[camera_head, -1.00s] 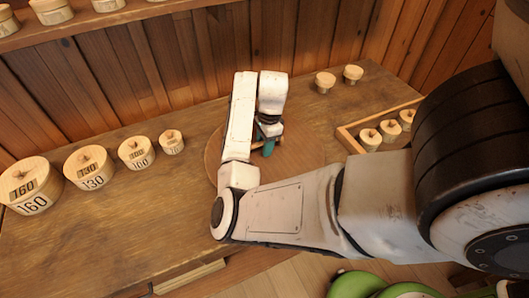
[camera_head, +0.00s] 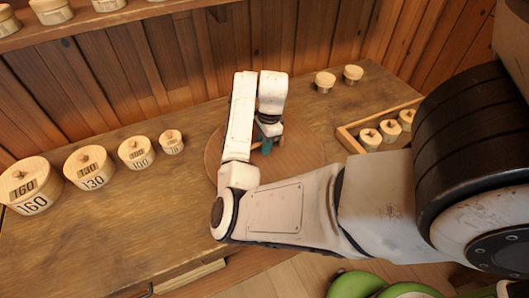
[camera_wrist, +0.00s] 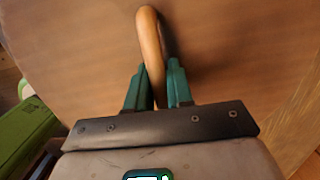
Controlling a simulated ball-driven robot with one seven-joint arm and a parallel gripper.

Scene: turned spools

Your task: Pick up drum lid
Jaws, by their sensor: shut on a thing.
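The drum lid (camera_head: 304,152) is a broad round wooden disc at the middle of the bench, partly hidden behind my arm in the head view. In the wrist view the lid (camera_wrist: 235,60) fills most of the picture, and a bent wooden handle (camera_wrist: 149,40) stands up from it. My gripper (camera_wrist: 157,75) has its two teal fingers on either side of the handle, shut on it. In the head view my gripper (camera_head: 266,143) is over the lid, mostly covered by my wrist. I cannot tell whether the lid is clear of the bench.
Several lidded round boxes, the largest marked 160 (camera_head: 30,184), stand in a row at left. Two small pots (camera_head: 325,82) stand at the back right. A wooden tray (camera_head: 349,138) with small pots is at right. The bench front (camera_head: 130,240) is clear.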

